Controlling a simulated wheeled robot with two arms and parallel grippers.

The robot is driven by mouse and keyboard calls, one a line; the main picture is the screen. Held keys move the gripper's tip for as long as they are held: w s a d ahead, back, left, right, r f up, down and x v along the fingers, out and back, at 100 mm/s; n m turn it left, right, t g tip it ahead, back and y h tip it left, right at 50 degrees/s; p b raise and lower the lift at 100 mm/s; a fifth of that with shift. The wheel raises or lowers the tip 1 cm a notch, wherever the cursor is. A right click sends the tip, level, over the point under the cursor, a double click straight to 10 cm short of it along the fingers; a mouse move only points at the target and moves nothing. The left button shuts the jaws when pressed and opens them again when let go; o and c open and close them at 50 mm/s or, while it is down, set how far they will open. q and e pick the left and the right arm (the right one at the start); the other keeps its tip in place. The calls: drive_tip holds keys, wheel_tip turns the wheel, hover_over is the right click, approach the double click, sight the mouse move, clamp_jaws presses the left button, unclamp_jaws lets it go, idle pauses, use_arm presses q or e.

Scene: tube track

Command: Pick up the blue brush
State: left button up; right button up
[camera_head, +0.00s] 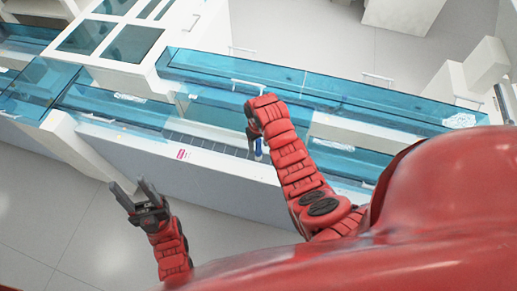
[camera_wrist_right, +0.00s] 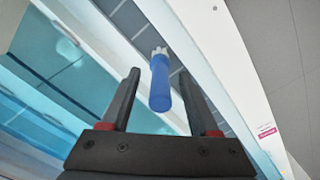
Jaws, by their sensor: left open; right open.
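The blue brush (camera_wrist_right: 160,84) has a blue cylindrical handle and pale bristles at its far end. In the right wrist view it lies between the two open fingers of my right gripper (camera_wrist_right: 158,100), with a gap on each side. In the head view a small part of the brush (camera_head: 258,147) shows just below my right gripper (camera_head: 254,122); the rest is hidden by the gripper. My left gripper (camera_head: 138,197) is open and empty, out over the floor in front of the machine.
A white machine (camera_head: 190,163) with blue transparent covers (camera_head: 300,88) runs across the view. A dark segmented track (camera_head: 205,143) lies along its front, beneath the brush. A pink label (camera_head: 183,154) marks the front panel. Grey floor (camera_head: 60,200) is clear at the lower left.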

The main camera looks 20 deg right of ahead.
drive_tip(key=shift+f, duration=0.75)
clamp_jaws()
